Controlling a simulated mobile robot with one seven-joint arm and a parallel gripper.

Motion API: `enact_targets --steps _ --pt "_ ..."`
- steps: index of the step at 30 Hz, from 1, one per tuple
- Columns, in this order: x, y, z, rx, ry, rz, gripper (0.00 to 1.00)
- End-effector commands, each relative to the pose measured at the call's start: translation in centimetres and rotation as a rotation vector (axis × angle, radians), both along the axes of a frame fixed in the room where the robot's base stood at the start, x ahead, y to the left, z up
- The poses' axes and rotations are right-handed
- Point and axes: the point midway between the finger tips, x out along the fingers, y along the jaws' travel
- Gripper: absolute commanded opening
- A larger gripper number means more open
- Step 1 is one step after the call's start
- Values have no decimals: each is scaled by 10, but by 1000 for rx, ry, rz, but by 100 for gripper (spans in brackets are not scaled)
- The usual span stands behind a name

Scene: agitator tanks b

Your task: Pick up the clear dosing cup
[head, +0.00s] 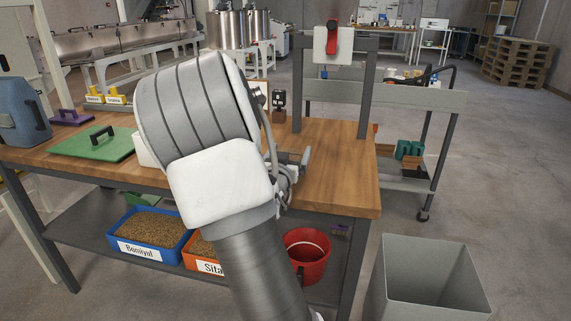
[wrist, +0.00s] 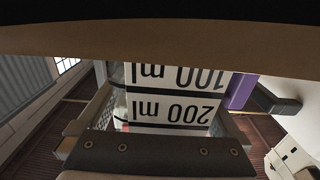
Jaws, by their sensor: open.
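In the wrist view, a cup face with black 100 ml and 200 ml markings (wrist: 178,92), upside down in the picture, fills the middle. It looks like the dosing cup. My gripper (wrist: 165,128) is open, with one finger to the left and one to the right of the cup. I cannot tell whether either finger touches it. In the head view, my arm hides the cup, and only part of my gripper (head: 296,172) shows over the wooden table (head: 340,185).
A green board with a black handle (head: 85,147) lies left on the table. A post frame with a red switch (head: 332,38) stands behind. Below are a red bucket (head: 318,268) and a blue bin of grain (head: 150,225). A grey bin (head: 415,300) stands right. A purple thing (wrist: 241,91) is beside the cup.

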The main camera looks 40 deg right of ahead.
Motion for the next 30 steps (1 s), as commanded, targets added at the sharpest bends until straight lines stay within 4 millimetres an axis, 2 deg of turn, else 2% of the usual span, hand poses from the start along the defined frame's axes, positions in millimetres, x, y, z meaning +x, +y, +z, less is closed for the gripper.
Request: enact_targets --steps 8,19,30 --pt "0 0 0 0 0 0 98" --pt "0 0 0 0 0 0 32" --pt "0 0 7 -1 -2 0 30"
